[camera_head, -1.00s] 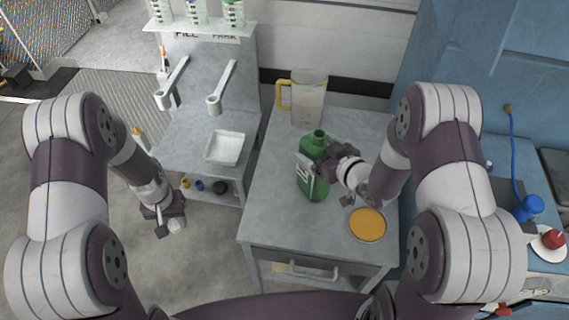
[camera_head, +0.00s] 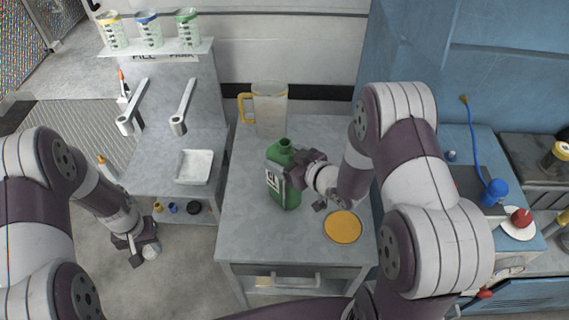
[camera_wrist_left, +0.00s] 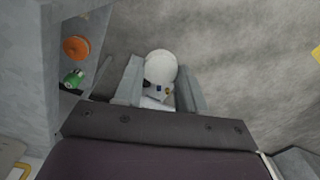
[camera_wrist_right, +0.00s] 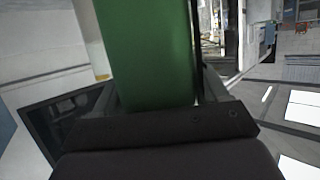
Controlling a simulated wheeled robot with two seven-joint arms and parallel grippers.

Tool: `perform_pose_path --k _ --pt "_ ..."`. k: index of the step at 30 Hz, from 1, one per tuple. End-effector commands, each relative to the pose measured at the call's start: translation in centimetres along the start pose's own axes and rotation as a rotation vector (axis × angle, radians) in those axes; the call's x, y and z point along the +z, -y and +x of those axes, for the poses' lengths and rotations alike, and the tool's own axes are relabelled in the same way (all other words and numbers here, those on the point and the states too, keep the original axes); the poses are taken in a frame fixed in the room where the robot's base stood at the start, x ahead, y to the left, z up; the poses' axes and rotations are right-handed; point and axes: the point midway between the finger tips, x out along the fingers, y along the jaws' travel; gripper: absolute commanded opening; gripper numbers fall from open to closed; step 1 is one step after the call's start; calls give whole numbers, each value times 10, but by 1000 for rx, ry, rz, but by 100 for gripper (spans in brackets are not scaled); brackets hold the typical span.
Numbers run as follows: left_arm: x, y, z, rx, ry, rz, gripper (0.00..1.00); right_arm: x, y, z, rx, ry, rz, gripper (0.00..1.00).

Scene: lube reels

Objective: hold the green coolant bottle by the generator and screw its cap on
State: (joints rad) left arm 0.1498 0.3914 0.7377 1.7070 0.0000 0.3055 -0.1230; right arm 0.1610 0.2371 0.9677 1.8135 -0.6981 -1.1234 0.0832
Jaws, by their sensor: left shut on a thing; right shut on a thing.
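The green coolant bottle (camera_head: 283,190) stands about upright on the grey cabinet top, its neck open and bare. My right gripper (camera_head: 296,172) is shut on its right side. The bottle's green wall (camera_wrist_right: 150,50) fills the middle of the right wrist view between the fingers. My left gripper (camera_head: 140,248) hangs low at the left, above the floor, well apart from the bottle. It is shut on a white round cap-like thing (camera_head: 152,250), which also shows between the fingertips in the left wrist view (camera_wrist_left: 160,67). I cannot make out which thing is the generator.
A clear jug (camera_head: 270,110) with a yellow handle stands behind the bottle. A yellow-orange disc (camera_head: 343,227) lies in front of it. A lower bench at left carries a white tray (camera_head: 195,167), with small caps (camera_head: 173,207) on its shelf. A blue cabinet (camera_head: 420,60) stands at right.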

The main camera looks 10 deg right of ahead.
Motion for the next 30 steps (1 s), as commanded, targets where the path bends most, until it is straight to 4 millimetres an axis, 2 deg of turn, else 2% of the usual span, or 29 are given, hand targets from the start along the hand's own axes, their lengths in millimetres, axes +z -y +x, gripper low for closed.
perform_pose_path --k 8,21,25,30 --pt "0 0 1 0 0 0 12 -38 -1 -13 0 -9 -5 0" --pt "0 0 -3 0 0 0 12 -57 -4 -118 5 -4 0 0" --pt "0 0 -5 0 0 0 12 -60 -5 -136 3 -5 0 0" --pt "0 0 -5 0 0 0 12 -61 -4 -145 0 -4 -1 0"
